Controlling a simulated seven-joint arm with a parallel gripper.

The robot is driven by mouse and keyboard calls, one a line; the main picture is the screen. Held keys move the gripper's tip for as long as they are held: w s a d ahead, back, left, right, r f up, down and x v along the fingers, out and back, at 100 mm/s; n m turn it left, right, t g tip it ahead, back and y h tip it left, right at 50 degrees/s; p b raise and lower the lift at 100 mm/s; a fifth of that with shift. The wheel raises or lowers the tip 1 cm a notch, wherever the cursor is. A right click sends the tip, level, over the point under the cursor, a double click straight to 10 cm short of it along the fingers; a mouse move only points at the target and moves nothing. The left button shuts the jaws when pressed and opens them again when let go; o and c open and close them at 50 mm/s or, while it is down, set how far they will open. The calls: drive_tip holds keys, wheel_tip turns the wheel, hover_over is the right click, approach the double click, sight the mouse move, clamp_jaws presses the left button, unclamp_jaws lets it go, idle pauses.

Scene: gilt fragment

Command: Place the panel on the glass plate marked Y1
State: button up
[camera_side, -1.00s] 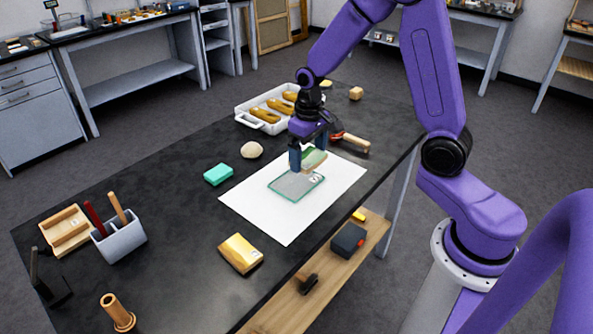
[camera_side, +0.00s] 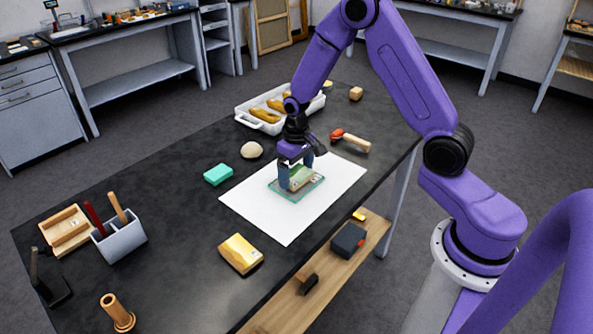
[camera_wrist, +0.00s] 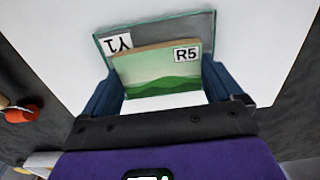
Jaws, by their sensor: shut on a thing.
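The panel (camera_wrist: 160,70) is a thin board with a green hill picture and a label R5. My gripper (camera_wrist: 162,88) is shut on it, with a dark blue finger at each side edge. The glass plate (camera_wrist: 204,24) has a green edge and a label Y1, and lies on the white sheet. In the side view the panel (camera_side: 299,179) is held over the glass plate (camera_side: 285,194), low and close to it, between the fingers of my gripper (camera_side: 296,182). I cannot tell whether the panel touches the plate. In the wrist view the panel hides part of the plate.
A white sheet (camera_side: 264,218) surrounds the plate on the dark table. A wooden-handled tool (camera_side: 352,142), a white tray (camera_side: 250,120), a pale round lump (camera_side: 252,150), a green block (camera_side: 218,174) and a yellow block (camera_side: 240,253) stand around it.

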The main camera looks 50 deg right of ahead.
sight(296, 175)
drive_tip(key=shift+f, duration=0.2)
drive_tip(key=o, duration=0.7)
drive_tip(key=shift+r, duration=0.15)
wheel_tip(296, 175, up, 12)
